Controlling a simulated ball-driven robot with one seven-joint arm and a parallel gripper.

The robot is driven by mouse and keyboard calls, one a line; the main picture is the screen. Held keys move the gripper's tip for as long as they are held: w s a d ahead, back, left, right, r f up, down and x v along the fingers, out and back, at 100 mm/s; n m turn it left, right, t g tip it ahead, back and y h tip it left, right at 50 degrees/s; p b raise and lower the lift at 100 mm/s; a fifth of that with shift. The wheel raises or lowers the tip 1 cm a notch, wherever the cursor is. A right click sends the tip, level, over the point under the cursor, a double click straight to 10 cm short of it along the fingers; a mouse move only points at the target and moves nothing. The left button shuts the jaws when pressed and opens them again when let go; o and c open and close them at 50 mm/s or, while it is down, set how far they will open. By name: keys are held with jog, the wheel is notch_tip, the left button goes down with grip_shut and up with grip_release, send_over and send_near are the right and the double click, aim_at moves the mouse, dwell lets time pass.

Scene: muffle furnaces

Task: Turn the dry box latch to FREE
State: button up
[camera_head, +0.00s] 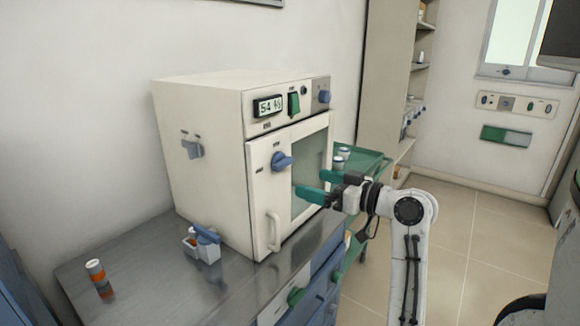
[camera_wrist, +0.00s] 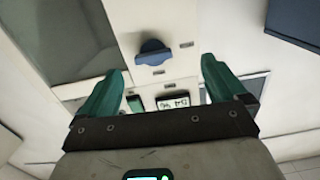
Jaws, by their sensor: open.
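The dry box (camera_head: 205,120) is a cream cabinet with a display on its upper front panel. The blue latch (camera_head: 282,161) sits on its door, above the white door handle (camera_head: 273,231). The small labels around the latch are too small to read. My gripper (camera_head: 312,184), with green fingers, is open and empty in front of the door, right of and slightly below the latch. In the wrist view the latch (camera_wrist: 153,52) shows between the open fingers (camera_wrist: 163,66), apart from both.
The upper panel has a green switch (camera_head: 294,103) and a blue knob (camera_head: 324,96). A grey-blue knob (camera_head: 192,148) is on the left side. A white holder (camera_head: 203,248) and an orange-banded vial (camera_head: 98,276) stand on the grey counter (camera_head: 160,285). A green cart (camera_head: 366,160) stands behind my arm.

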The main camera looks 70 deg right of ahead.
aim_at(287, 162)
jog(key=shift+h, duration=0.4)
jog(key=w+d, duration=0.1)
jog(key=w, duration=0.2)
jog(key=w+d+r+p, duration=0.1)
jog(key=w, duration=0.2)
jog(key=w+d+r, duration=0.1)
jog(key=w, duration=0.2)
jog(key=shift+d+p, duration=0.35)
jog(key=c, duration=1.1)
